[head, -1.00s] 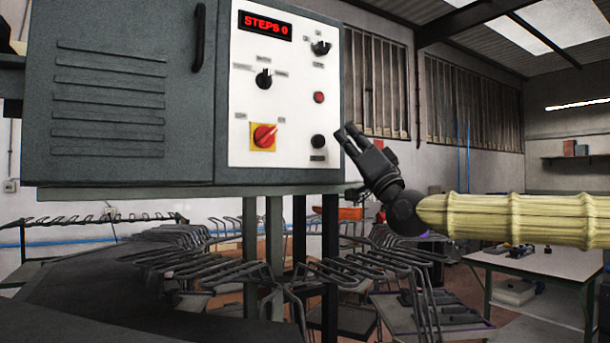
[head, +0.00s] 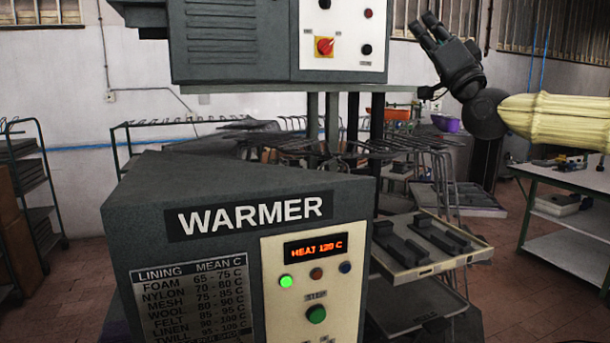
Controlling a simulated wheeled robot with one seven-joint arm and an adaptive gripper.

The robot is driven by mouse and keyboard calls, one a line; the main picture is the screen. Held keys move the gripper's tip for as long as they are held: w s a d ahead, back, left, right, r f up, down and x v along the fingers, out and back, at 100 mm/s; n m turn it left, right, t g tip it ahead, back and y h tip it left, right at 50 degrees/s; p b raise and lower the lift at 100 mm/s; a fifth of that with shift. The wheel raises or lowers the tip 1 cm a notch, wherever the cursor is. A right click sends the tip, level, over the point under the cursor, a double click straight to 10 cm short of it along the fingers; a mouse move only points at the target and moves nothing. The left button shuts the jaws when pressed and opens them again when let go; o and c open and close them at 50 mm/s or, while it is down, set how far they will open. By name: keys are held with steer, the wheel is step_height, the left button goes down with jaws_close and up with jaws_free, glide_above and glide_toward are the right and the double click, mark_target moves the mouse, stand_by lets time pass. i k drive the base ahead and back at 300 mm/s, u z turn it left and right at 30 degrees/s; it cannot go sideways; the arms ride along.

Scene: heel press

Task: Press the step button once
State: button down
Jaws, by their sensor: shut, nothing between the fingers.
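The grey control cabinet with a white panel (head: 343,42) hangs at the top of the head view. A black round button (head: 367,49) sits low on the panel's right side, above a small label too blurred to read. The panel's upper part, with its display, is cut off by the frame. My gripper (head: 426,29) is shut and empty, to the right of the panel in the picture, with its fingers pointing up and left. It appears clear of the black button.
A grey WARMER box (head: 250,213) with a lit green lamp and green button (head: 316,314) stands in front. A table (head: 567,187) stands right.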

mark_target(316, 315)
steer(key=k, duration=1)
